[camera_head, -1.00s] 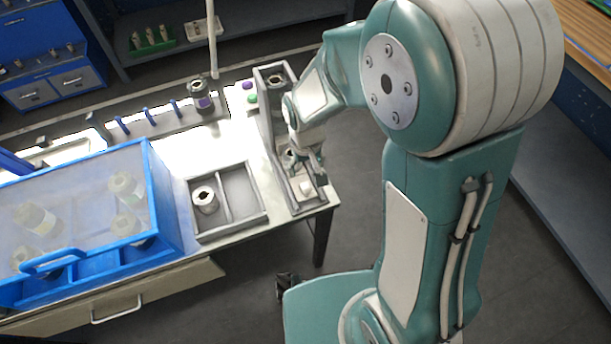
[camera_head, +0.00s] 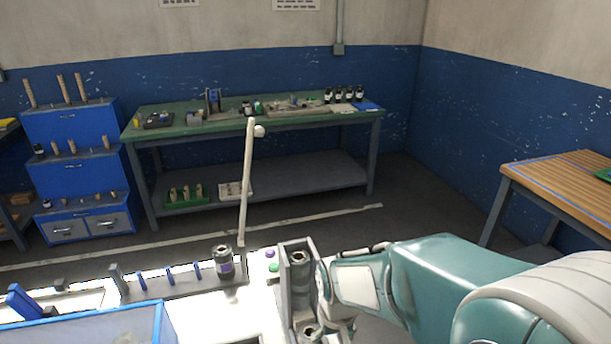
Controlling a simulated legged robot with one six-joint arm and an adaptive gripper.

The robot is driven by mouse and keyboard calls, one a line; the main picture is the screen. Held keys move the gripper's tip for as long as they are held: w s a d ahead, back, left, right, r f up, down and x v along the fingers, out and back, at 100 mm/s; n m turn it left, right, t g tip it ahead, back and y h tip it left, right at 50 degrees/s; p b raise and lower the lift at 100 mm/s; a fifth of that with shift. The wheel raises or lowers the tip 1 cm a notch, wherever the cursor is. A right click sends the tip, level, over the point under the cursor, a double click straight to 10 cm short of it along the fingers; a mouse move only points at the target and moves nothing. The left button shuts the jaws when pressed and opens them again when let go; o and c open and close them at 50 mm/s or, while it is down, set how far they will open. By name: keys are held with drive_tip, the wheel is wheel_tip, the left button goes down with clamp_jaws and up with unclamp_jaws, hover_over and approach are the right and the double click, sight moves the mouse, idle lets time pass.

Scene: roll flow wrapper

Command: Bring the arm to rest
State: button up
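My arm (camera_head: 425,285) reaches in from the lower right of the head view, its wrist beside the right side of a narrow grey tray (camera_head: 283,262). My gripper (camera_head: 342,326) is low at the picture's bottom edge, mostly hidden by my own wrist and cut off, so its fingers cannot be made out. One metal-grey roll (camera_head: 300,262) stands in the far end of the narrow tray, and another roll (camera_head: 311,332) shows nearer, close to my gripper. Whether my gripper touches it cannot be told.
A roll with a purple band (camera_head: 225,268) stands on the machine strip with blue posts. A blue-framed clear cover (camera_head: 150,325) is at lower left. A thin pale pole (camera_head: 246,185) rises behind. A green workbench (camera_head: 290,120) stands across open floor; a wooden table (camera_head: 560,180) is right.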

drive_tip(key=s+d+r+m+t, duration=0.1)
drive_tip(key=s+d+r+t, duration=0.1)
drive_tip(key=s+d+r, duration=0.2)
drive_tip(key=s+d+r+m+t, duration=0.1)
drive_tip(key=s+d+r+t, duration=0.2)
drive_tip(key=s+d+r, duration=0.2)
drive_tip(key=s+r, duration=0.3)
drive_tip(key=r, duration=0.4)
drive_tip(key=shift+d+m, duration=0.3)
drive_tip(key=shift+m, duration=0.1)
drive_tip(key=shift+r, duration=0.1)
idle(1.1)
